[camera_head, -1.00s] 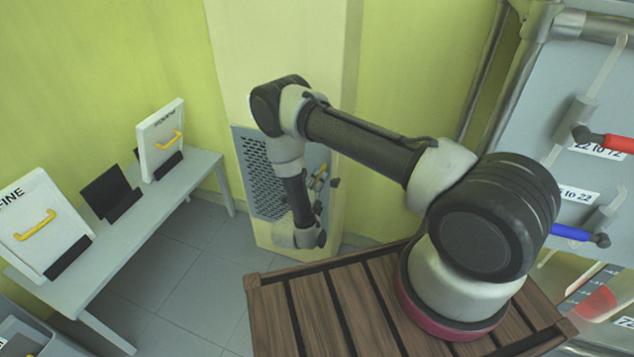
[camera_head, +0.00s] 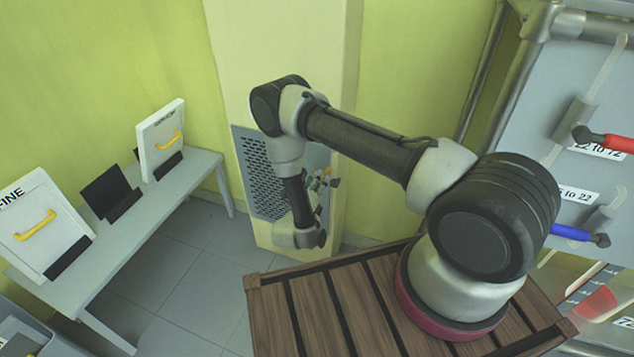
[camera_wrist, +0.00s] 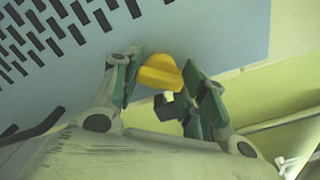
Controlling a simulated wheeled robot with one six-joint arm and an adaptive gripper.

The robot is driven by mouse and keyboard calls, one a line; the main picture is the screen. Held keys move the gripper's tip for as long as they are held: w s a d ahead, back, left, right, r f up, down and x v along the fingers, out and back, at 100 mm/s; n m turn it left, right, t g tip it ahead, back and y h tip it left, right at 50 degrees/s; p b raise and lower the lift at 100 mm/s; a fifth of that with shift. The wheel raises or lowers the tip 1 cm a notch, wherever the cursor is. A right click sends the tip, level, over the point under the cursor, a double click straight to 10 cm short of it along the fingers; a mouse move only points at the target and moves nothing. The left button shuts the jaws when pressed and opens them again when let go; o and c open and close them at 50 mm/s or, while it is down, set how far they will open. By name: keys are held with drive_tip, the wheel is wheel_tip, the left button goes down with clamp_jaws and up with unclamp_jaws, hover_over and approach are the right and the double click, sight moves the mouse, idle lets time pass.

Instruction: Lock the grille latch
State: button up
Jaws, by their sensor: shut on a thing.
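The grille (camera_head: 262,176) is a grey perforated panel on the cream column; its slots and blue-grey plate (camera_wrist: 205,22) fill the top of the wrist view. The yellow latch knob (camera_wrist: 160,72) sits near the plate's edge, between the fingers of my gripper (camera_wrist: 163,88). My gripper is shut on the knob, one green-padded finger on each side. A small black block (camera_wrist: 170,106) shows just below the knob. In the head view my gripper (camera_head: 323,180) is at the grille's right edge, small and partly hidden by my arm.
A grey bench (camera_head: 150,215) at the left carries white panels with yellow handles (camera_head: 160,138) and black stands (camera_head: 110,193). A reactor frame with a red-handled valve (camera_head: 612,142) and a blue-handled valve (camera_head: 570,232) stands at the right. Floor between bench and column is clear.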

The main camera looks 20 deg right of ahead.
drive_tip(key=o, duration=1)
drive_tip(key=shift+o, duration=0.2)
drive_tip(key=v, duration=1.2)
